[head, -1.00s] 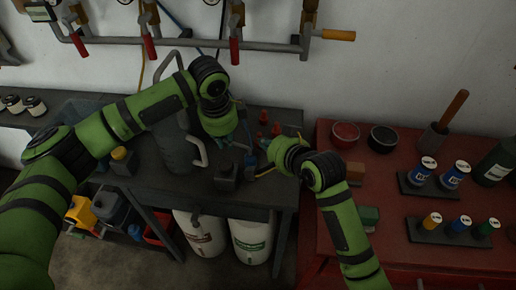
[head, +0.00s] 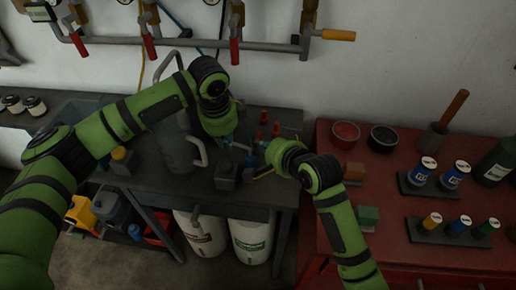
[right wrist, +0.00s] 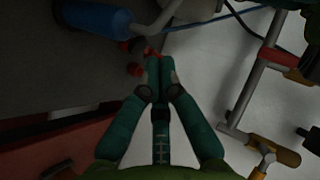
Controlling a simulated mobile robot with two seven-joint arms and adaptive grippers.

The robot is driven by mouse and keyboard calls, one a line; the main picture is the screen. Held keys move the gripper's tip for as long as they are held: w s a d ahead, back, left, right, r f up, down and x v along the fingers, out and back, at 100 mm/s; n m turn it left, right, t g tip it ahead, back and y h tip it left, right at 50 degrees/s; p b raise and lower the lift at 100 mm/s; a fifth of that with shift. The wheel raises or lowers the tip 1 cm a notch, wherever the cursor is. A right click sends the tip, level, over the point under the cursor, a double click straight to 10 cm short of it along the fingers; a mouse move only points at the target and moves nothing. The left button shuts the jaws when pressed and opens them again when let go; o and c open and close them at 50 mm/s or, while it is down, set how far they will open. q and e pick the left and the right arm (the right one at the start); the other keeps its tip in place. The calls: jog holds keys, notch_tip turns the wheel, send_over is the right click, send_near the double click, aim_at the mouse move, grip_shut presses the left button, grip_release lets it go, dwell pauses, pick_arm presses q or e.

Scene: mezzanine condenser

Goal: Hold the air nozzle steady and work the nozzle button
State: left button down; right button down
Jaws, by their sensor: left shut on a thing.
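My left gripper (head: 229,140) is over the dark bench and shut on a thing. A small pale grey piece (head: 241,146) shows at its fingertips, likely part of the air nozzle; most of it is hidden. My right gripper is to the right of it, its fingers mostly hidden by its own wrist in the head view. In the right wrist view the teal fingers of my right gripper (right wrist: 157,62) are together, with nothing clearly held between them. A blue cylinder (right wrist: 95,18) lies beyond and left of these fingertips, apart from them. The nozzle button cannot be made out.
Small red-topped items (head: 263,117) stand at the back of the bench (head: 160,185). A grey jug (head: 175,150) and a dark square bottle (head: 226,176) stand near the left gripper. A red cabinet (head: 385,190) with cans is at right. Pipes with red valve handles (head: 234,50) run above.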

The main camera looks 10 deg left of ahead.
jog(key=shift+a+f, duration=0.25)
jog(key=shift+f, duration=0.15)
dwell(0.4)
dwell(0.4)
jog(key=shift+d+r, duration=0.45)
jog(key=shift+r, duration=0.35)
jog(key=shift+d+r, duration=0.4)
jog(key=shift+r, duration=0.3)
jog(key=shift+d+r, duration=0.45)
jog(key=shift+r, duration=0.3)
jog(key=shift+d+r, duration=0.4)
jog(key=shift+r, duration=0.3)
jog(key=d+r, duration=0.2)
jog(key=r, duration=0.1)
jog(key=shift+r, duration=0.15)
dwell(0.3)
